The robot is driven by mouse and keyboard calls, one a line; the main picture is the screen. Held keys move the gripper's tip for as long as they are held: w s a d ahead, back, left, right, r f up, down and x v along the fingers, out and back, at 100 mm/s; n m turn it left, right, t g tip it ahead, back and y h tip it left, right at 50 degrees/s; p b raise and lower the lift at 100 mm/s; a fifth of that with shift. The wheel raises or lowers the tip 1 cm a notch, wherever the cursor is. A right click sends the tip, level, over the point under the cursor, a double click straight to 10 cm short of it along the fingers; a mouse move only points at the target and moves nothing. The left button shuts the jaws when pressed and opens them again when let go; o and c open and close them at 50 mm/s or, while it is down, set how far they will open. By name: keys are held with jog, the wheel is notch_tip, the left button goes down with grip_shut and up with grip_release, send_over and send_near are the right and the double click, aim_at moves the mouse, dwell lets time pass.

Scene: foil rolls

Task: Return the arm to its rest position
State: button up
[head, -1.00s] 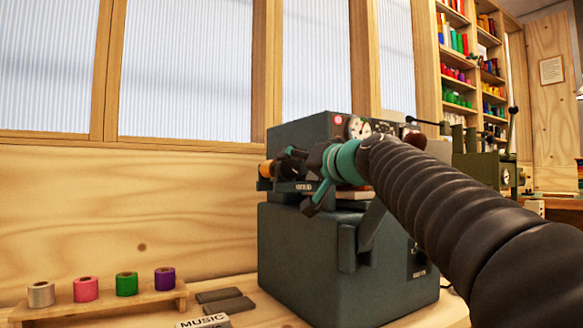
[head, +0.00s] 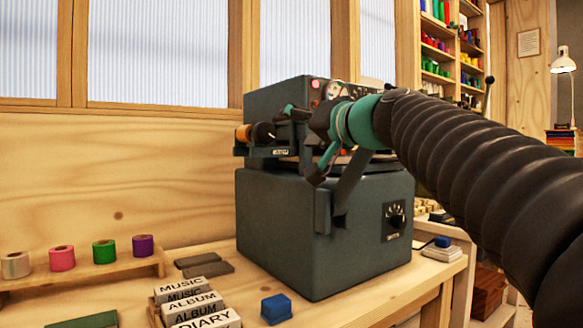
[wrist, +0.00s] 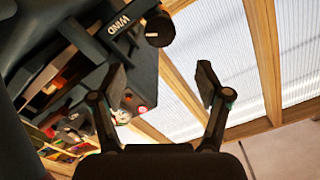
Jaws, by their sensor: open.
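My black ribbed arm (head: 470,160) reaches in from the right edge of the head view, with a teal wrist section. My gripper (head: 308,145) is at its end, in front of the upper part of a dark grey-green machine (head: 290,230). In the wrist view my gripper (wrist: 162,76) has its two fingers spread wide, with nothing between them. The machine's dark body marked WIND (wrist: 120,25) is beside the left finger. In the head view I cannot tell how far the fingers are from the machine.
A wooden rack (head: 90,276) at the left holds several coloured foil rolls. Grey bars, labelled blocks (head: 195,303) and a blue block (head: 276,309) lie on the wooden bench (head: 345,305). A dial is on the machine's front. Shelves and a lamp (head: 563,62) are at the right.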

jog(key=shift+f, duration=0.15)
jog(key=s+d+f+g+h+p, duration=0.1)
jog(key=s+d+f+g+h, duration=0.2)
jog(key=s+f, duration=0.6)
jog(key=s+d+f+g+h+p, duration=0.1)
jog(key=s+d+f+g+h, duration=0.2)
jog(key=s+f, duration=0.6)
jog(key=s+d+f+g+h+p, duration=0.1)
jog(key=s+d+f+g+h, duration=0.2)
jog(key=f, duration=2.3)
jog(key=s+d+h, duration=0.1)
jog(key=s+d, duration=0.3)
jog(key=s, duration=0.2)
jog(key=shift+s+f, duration=0.2)
jog(key=shift+f, duration=0.1)
